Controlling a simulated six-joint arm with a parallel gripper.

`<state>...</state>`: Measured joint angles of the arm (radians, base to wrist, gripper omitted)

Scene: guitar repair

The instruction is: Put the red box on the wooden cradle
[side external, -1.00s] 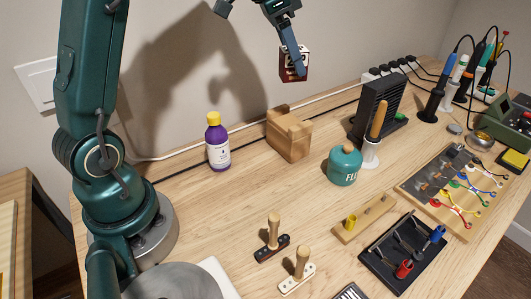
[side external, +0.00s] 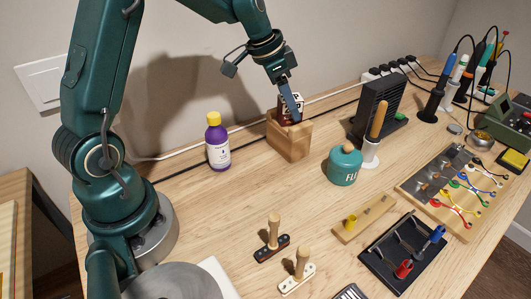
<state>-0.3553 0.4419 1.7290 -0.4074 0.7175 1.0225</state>
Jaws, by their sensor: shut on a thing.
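I cannot tell whether the box rests on the cradle's floor.
A purple bottle with a yellow cap (side external: 217,142) stands left of the cradle. A teal flux jar (side external: 344,166) stands to its right, with a black fan-like unit (side external: 377,108) and a wood-handled tool (side external: 374,132) beyond.

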